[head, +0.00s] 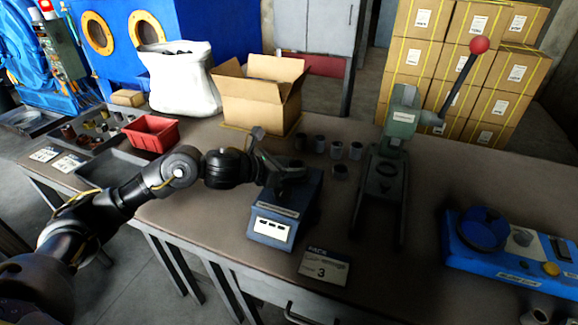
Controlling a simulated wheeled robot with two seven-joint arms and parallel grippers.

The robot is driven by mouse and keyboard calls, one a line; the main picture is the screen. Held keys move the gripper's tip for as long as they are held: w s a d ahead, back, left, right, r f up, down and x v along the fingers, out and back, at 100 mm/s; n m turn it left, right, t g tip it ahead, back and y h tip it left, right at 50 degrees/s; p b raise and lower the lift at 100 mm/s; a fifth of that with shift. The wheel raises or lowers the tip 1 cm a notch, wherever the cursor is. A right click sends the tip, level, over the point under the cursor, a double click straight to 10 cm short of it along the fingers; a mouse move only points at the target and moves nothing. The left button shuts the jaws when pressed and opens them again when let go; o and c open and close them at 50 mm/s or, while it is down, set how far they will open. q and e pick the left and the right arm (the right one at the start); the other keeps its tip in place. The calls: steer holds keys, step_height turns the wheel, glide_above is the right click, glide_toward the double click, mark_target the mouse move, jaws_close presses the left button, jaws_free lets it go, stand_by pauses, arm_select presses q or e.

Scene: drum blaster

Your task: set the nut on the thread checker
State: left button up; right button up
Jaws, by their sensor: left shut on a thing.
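My left gripper (284,172) reaches in from the left and is low over the top of a blue-grey box-shaped device (276,229) with a white label on its front. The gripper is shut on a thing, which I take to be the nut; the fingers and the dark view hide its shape. I cannot tell whether it touches the device. Nothing readable here marks the thread checker; this device under my gripper may be it. My right gripper is not in view.
A green lever press (390,150) with a red knob stands just right. Several small grey cylinders (337,150) stand behind the device. A blue fixture (515,255) is at the right. An open carton (258,95), white sack (180,80) and red bin (151,132) stand further left.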

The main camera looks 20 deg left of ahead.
arm_select(q)
steer(key=shift+f+b, duration=0.5)
steer(key=shift+b, duration=0.05)
steer(key=o, duration=0.8)
steer(key=shift+o, duration=0.2)
steer(key=shift+p+v, duration=0.65)
steer(key=shift+v, duration=4.9)
